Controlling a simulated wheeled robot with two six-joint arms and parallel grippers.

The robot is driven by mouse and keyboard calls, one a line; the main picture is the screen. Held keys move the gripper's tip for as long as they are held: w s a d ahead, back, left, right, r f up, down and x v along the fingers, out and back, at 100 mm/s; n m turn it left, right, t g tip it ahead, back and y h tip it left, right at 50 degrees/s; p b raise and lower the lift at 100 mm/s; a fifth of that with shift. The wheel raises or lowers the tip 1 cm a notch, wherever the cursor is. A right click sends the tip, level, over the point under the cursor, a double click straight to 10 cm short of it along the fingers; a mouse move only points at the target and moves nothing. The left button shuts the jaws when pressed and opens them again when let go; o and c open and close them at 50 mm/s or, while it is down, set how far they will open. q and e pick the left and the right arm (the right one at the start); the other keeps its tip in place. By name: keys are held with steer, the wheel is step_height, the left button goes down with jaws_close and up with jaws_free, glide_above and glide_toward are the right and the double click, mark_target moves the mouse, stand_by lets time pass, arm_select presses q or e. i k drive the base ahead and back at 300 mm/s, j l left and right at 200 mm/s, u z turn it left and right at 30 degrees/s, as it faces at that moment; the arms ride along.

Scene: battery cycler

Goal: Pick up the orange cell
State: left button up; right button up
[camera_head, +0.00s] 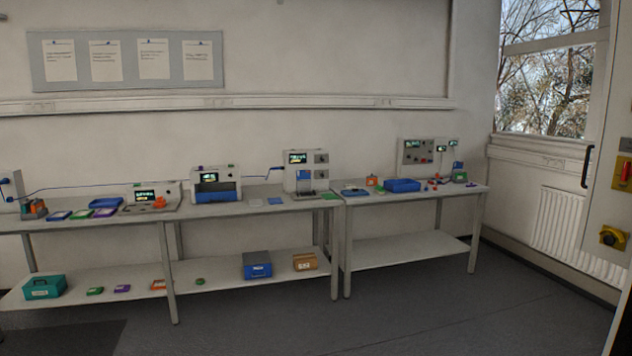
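Several small orange things show in the head view, and I cannot tell which is the orange cell. One orange piece (371,181) stands on the right bench beside a blue tray. Another orange piece (159,203) is at the front of a device on the left bench. A flat orange item (158,285) lies on the left bench's lower shelf. Orange also shows among blocks (38,209) at the far left. All are small and far away. Neither of my grippers is in view.
The left bench (230,212) carries several instruments. The right bench (415,197) holds a blue tray (402,185) and a wall-side panel (417,152). Lower shelves hold a teal box (44,287) and a blue box (257,265). The grey floor (420,310) in front is clear.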

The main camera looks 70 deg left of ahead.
mark_target(370, 180)
steer(key=u, duration=2.1)
steer(key=z, duration=1.75)
steer(key=i+j+u, duration=0.35)
steer(key=i, duration=0.15)
steer(key=i+j+u, duration=0.35)
steer(key=i, duration=0.2)
steer(key=i+u, duration=0.35)
steer(key=i, duration=2.8)
